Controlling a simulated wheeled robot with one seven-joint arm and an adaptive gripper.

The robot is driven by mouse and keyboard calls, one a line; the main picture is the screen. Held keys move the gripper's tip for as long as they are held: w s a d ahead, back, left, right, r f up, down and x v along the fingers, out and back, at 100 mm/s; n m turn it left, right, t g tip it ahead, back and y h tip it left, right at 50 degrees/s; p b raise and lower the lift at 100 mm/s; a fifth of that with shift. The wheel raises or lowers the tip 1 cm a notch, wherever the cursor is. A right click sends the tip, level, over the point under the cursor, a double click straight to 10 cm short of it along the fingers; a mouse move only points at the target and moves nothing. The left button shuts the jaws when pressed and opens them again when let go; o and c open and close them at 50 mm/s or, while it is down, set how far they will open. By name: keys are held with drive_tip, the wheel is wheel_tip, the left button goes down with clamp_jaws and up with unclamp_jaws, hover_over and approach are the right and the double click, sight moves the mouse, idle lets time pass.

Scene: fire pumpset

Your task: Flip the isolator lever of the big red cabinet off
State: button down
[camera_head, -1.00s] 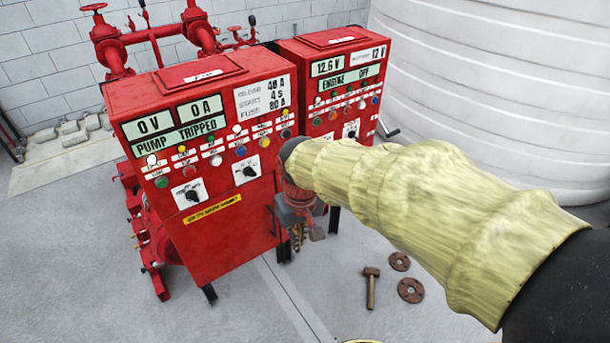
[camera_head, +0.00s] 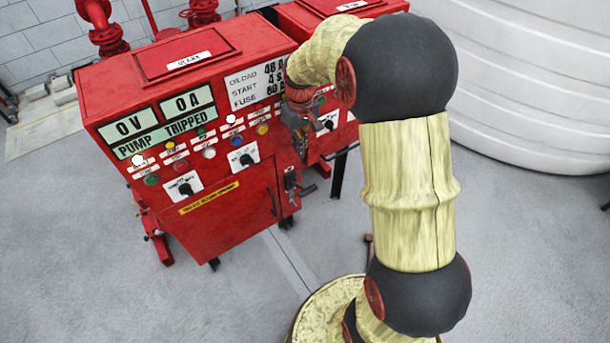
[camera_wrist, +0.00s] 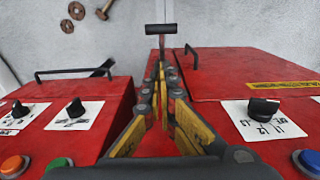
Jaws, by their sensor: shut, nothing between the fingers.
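The big red cabinet (camera_head: 225,205) stands at left in the head view, its display reading "PUMP TRIPPED". It fills the right of the wrist view (camera_wrist: 240,75). What looks like its isolator lever, a black T-shaped handle (camera_wrist: 160,29), shows beyond my fingertips in the wrist view. In the head view a dark lever part (camera_head: 291,183) sits on the cabinet's right side. My gripper (camera_head: 302,150) points down beside that side, above the lever. In the wrist view my gripper (camera_wrist: 161,64) is shut and empty, between the two cabinets. Contact with the lever cannot be told.
A second red cabinet (camera_wrist: 60,105) stands close beside, leaving a narrow gap. A black door handle (camera_wrist: 190,55) juts from the big cabinet. A hammer (camera_wrist: 104,10) and rusty flanges (camera_wrist: 76,10) lie on the floor. A white tank (camera_head: 540,90) stands at right.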

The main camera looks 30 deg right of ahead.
drive_tip(key=b, duration=0.2)
hover_over(301, 188)
drive_tip(key=d, duration=0.1)
drive_tip(key=shift+s+f, duration=0.2)
drive_tip(key=shift+f, duration=3.1)
drive_tip(key=shift+s+f, duration=0.2)
drive_tip(key=shift+f, duration=3.1)
drive_tip(key=shift+s, duration=0.1)
drive_tip(key=shift+s+f+t+b, duration=0.35)
drive_tip(key=shift+s+t+b, duration=0.05)
